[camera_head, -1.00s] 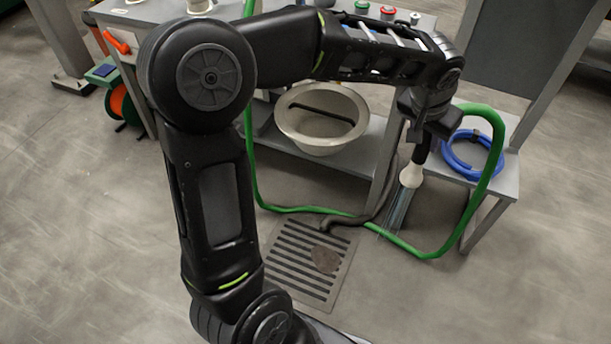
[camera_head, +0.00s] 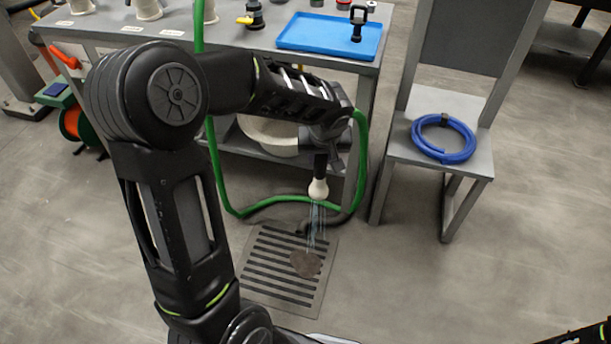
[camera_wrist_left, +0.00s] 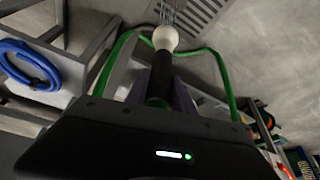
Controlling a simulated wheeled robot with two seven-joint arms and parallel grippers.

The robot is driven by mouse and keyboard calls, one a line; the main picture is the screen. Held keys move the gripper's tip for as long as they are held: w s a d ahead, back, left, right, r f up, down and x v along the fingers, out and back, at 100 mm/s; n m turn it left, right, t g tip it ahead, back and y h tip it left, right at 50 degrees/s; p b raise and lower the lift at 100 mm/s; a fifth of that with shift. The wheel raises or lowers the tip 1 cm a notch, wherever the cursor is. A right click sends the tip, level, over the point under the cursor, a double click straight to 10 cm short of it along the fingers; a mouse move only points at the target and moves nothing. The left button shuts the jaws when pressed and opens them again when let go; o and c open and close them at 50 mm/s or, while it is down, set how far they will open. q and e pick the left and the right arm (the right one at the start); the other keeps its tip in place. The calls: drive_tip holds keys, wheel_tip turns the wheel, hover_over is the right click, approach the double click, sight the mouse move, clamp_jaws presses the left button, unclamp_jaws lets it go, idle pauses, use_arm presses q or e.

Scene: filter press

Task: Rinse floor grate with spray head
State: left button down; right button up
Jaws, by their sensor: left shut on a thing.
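The floor grate (camera_head: 270,284) is a slotted metal panel set in the floor. A brown round patch (camera_head: 306,263) lies on its right part. The spray head (camera_head: 318,188) has a white nozzle and a dark handle and points down above the grate's far right side. Thin bluish water streams fall from it toward the patch. My left gripper (camera_head: 326,150) is shut on the spray head's handle; the fingers are partly hidden. The left wrist view shows the white nozzle (camera_wrist_left: 166,38) and, past it, the grate's slots (camera_wrist_left: 196,14).
A green hose (camera_head: 222,180) loops from the bench around to the spray head. A workbench (camera_head: 130,45) with a blue tray (camera_head: 330,36) stands behind. A blue hose coil (camera_head: 443,138) lies on a grey stand (camera_head: 400,152) at right. Floor right of the grate is clear.

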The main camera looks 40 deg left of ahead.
use_arm(q)
drive_tip(key=a+f, duration=0.1)
drive_tip(key=s+a+f+n, duration=0.2)
drive_tip(key=f, duration=0.1)
drive_tip(key=shift+y+b, duration=0.3)
drive_tip(key=shift+b, duration=0.05)
drive_tip(key=w+d+r+m+h, duration=0.1)
drive_tip(key=w+d+r+m, duration=0.2)
drive_tip(key=d+r, duration=0.3)
drive_tip(key=w+d+r+m+t+h, duration=0.1)
drive_tip(key=w+d+r+m+h, duration=0.1)
drive_tip(key=d+r+m, duration=0.4)
drive_tip(key=w+d, duration=0.1)
drive_tip(key=d, duration=0.4)
drive_tip(key=shift+r, duration=0.2)
drive_tip(key=shift+d, duration=0.1)
